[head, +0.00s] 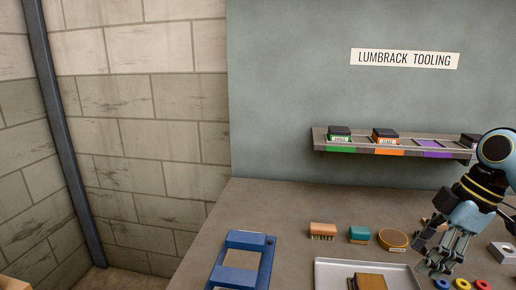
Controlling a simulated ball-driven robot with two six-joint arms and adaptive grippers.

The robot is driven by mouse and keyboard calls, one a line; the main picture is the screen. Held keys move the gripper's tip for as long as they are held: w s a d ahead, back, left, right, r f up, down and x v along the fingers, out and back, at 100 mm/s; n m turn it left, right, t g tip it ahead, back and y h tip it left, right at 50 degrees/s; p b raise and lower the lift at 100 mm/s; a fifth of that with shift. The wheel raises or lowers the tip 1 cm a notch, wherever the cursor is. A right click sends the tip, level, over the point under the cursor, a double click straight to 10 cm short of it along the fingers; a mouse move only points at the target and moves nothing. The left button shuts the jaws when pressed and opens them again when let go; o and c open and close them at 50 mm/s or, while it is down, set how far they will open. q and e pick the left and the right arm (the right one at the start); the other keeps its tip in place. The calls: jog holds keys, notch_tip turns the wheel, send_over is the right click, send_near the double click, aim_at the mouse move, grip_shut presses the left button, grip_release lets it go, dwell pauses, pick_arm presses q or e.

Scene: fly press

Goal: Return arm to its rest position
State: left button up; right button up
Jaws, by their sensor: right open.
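My right gripper (437,265) is at the right of the head view, on an arm that comes in from the right edge. Its fingers point down over the bench, just right of a pale tray (334,267), and are spread open with nothing seen between them. Whether the fingertips touch the bench I cannot tell. My left gripper is not in view.
A wall shelf (345,148) holds dark-topped blocks above green and orange labels; its purple-marked place looks empty. On the bench (262,203) are a brush (322,231), teal block (359,234), round tin (393,239), blue frame (245,257) and coloured discs (461,284). The bench's back left is clear.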

jog(key=s+f, duration=0.1)
jog(key=s+a+f+m, duration=0.2)
jog(key=s, duration=0.1)
jog(key=shift+a+f+h, duration=0.2)
jog(key=shift+a+h, duration=0.05)
jog(key=shift+h, duration=0.05)
jog(key=s+a+r+m+t+h, duration=0.1)
jog(key=s+a+m+h, duration=0.1)
jog(key=s+m, duration=0.6)
jog(key=s+a+m+t+h, duration=0.15)
jog(key=s+m, duration=0.25)
jog(key=s, duration=0.7)
notch_tip(320, 180, down, 33)
jog(key=s+d+g+b, duration=0.2)
jog(key=b, duration=0.5)
pick_arm(q)
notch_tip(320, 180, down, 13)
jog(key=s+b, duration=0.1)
jog(key=b, duration=0.5)
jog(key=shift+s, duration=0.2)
pick_arm(e)
jog(key=s+f, duration=1.8)
jog(key=f, duration=0.4)
jog(key=shift+s+d+f+g, duration=0.25)
jog(key=shift+d+f+g, duration=0.1)
jog(key=shift+d, duration=0.1)
